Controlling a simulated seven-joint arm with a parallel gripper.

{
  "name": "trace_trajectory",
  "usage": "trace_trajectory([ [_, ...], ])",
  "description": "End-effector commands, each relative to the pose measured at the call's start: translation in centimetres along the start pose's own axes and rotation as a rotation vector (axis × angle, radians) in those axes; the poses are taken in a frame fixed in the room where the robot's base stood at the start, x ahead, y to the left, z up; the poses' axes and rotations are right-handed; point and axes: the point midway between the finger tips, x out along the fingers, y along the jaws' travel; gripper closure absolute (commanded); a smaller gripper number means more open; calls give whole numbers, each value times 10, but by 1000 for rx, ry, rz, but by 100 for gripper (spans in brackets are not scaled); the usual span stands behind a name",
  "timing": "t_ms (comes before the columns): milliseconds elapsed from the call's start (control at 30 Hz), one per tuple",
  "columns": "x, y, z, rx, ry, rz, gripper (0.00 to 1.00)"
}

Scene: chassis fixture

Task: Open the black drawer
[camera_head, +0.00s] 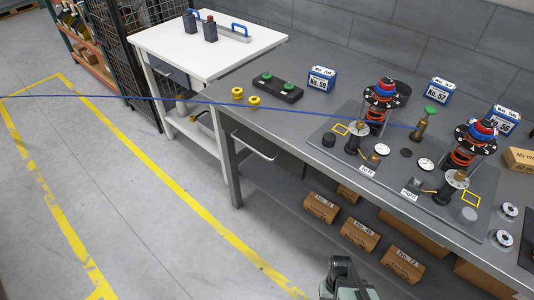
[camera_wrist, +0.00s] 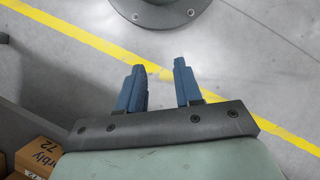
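A black drawer (camera_head: 286,160) sits under the front edge of the grey workbench in the head view. Its pale bar handle (camera_head: 254,147) faces the aisle. The drawer looks closed, though the bench top hides much of it. My gripper (camera_wrist: 159,68) shows two blue fingers in the wrist view, spread apart with nothing between them. They point at the floor. In the head view, part of my arm shows at the bottom edge, well in front of and below the drawer, apart from the handle.
The grey workbench (camera_head: 222,98) carries spring fixtures, labelled boxes and yellow parts. Cardboard boxes (camera_head: 360,235) stand on its lower shelf. A white table (camera_head: 240,43) adjoins it. A blue cable (camera_head: 150,98) crosses the view. The floor in front is clear.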

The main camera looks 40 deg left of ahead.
Motion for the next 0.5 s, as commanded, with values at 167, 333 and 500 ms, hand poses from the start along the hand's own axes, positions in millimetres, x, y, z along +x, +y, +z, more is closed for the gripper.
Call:
trace_trajectory([
  [167, -22, -38, -26, -104, 50, 46, 65],
  [333, -42, -75, -47, -204, 99, 98, 65],
  [500, -65, -115, -66, -309, 154, 163, 65],
])
